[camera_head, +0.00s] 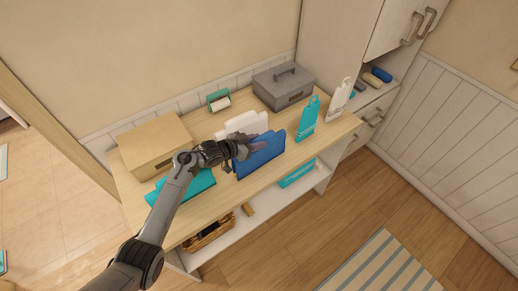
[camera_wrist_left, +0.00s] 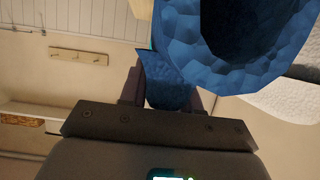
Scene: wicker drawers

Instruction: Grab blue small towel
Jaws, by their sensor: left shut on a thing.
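The blue towel (camera_head: 264,153) stands folded and upright near the front edge of the wooden tabletop (camera_head: 275,185) in the head view. My left gripper (camera_head: 241,149) is at its left end and shut on it. In the left wrist view the blue towel (camera_wrist_left: 280,75) fills the upper right, and a fold of it sits between the dark fingers of my left gripper (camera_wrist_left: 167,92). I cannot tell whether the towel's lower edge still touches the tabletop. My right gripper is not in view.
A white towel (camera_head: 243,123) stands just behind the blue one. A teal folded cloth (camera_head: 195,187) and a wooden box (camera_head: 155,147) are left. A grey box (camera_head: 283,87), a teal stand-up item (camera_head: 307,120) and a white one (camera_head: 339,101) are right. A basket (camera_head: 208,235) sits below.

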